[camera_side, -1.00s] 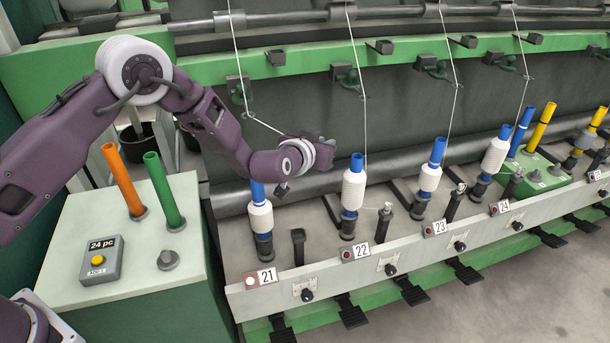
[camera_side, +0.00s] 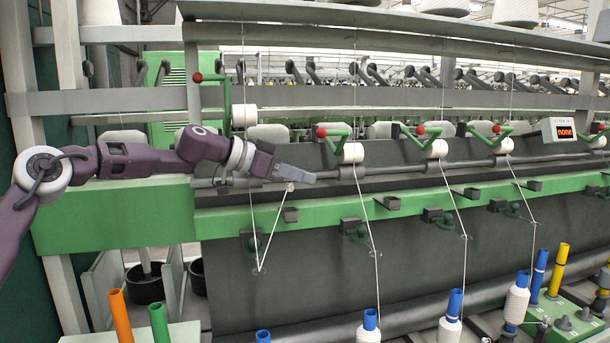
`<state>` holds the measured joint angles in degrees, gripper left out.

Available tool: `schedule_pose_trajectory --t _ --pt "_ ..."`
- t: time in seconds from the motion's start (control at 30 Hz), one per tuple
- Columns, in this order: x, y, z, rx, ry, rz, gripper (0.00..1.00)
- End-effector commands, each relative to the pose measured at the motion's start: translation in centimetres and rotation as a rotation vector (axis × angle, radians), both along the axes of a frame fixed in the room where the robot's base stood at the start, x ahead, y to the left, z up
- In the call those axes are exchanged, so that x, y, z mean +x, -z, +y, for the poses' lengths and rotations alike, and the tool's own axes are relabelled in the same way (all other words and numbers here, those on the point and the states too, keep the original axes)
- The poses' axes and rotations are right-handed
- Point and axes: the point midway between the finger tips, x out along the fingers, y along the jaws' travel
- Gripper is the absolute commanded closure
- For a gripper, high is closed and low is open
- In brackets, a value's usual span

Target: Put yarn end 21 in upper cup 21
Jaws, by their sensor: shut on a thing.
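My gripper (camera_side: 305,178) is shut on the white yarn end (camera_side: 290,187) at the left position, in front of the dark roller bar. The yarn (camera_side: 273,238) drops from my gripper in a V to a low point just below the green rail and rises again on the left. A small dark cup (camera_side: 290,214) on the green rail stands just below my gripper, apart from it; it seems to be upper cup 21. The number plates are out of view. The blue tube (camera_side: 263,336) of the left spindle shows at the bottom edge.
Similar cups (camera_side: 392,203) line the green rail (camera_side: 330,212) to the right, with white yarns running down past them. Green levers with red knobs (camera_side: 321,132) and white rolls stand above. Orange (camera_side: 120,318) and green tubes stand at lower left.

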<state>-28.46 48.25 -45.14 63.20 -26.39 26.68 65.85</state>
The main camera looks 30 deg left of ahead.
Motion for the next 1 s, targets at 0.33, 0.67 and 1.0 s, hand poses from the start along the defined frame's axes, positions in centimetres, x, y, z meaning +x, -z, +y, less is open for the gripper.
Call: schedule_pose_trajectory --t 0.33,0.67,1.0 --pt "0.0 2.8 0.0 -0.001 -0.001 0.003 1.00" --pt "0.0 5.1 0.0 0.000 -0.001 0.003 1.00" --pt "0.0 5.6 0.0 0.000 -0.001 0.001 1.00"
